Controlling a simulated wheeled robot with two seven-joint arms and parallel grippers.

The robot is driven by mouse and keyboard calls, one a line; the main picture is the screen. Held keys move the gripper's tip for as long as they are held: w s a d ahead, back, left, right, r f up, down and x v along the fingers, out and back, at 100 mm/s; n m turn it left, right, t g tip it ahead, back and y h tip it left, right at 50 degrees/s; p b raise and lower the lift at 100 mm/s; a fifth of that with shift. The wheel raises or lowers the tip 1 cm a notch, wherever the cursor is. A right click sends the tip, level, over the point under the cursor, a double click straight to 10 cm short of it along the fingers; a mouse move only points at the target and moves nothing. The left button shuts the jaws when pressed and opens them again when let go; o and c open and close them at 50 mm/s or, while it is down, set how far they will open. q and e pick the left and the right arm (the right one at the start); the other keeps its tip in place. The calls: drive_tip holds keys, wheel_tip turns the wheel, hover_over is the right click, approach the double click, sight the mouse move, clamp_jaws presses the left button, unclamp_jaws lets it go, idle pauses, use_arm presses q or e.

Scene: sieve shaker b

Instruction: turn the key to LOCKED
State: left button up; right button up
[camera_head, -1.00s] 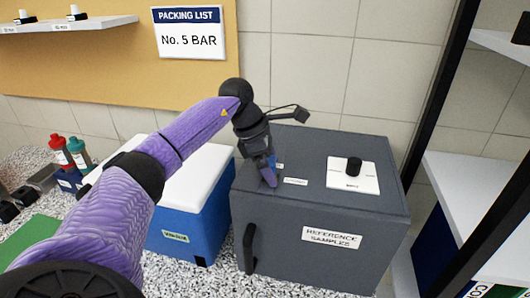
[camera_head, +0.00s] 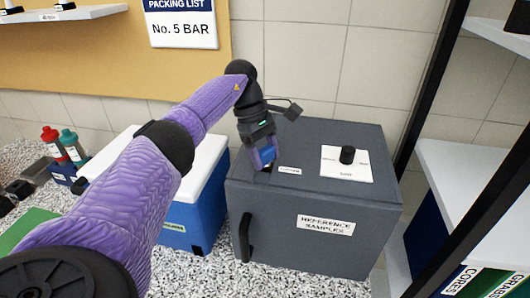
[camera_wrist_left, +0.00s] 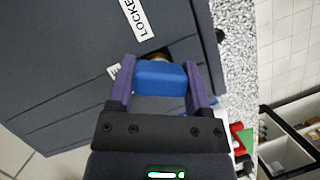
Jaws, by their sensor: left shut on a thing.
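My left gripper (camera_head: 264,162) points down at the top left of the grey cabinet (camera_head: 318,245). It is shut on the blue key head (camera_wrist_left: 160,77), which sits between its two purple fingers in the left wrist view. A brassy round part, probably the lock, shows just beyond the key head and is mostly hidden. The LOCKED label (camera_wrist_left: 130,18) is partly cut off at the top of the left wrist view. A small white label (camera_head: 290,170) lies right of the fingers in the head view. A second label is mostly hidden by a finger. My right gripper is not in view.
A black knob (camera_head: 347,155) stands on a white plate on the cabinet top. A blue box with a white lid (camera_head: 204,160) stands left of the cabinet. A black-framed shelf (camera_head: 470,165) is at the right.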

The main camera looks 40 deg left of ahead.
sight(265, 149)
use_arm(q)
drive_tip(key=shift+f+m+g, duration=0.15)
drive_tip(key=shift+m+g, duration=0.15)
drive_tip(key=shift+m, duration=0.7)
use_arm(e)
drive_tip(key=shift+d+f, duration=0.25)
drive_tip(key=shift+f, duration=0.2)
use_arm(q)
drive_tip(key=o, duration=1.3)
drive_tip(key=shift+c, duration=0.2)
drive_tip(key=shift+r, duration=0.2)
wheel_tip(265, 149, up, 6)
drive_tip(key=shift+f, duration=0.25)
wheel_tip(265, 149, up, 4)
drive_tip(key=shift+f+p, duration=0.15)
drive_tip(key=shift+p, duration=0.95)
drive_tip(key=shift+r, duration=0.4)
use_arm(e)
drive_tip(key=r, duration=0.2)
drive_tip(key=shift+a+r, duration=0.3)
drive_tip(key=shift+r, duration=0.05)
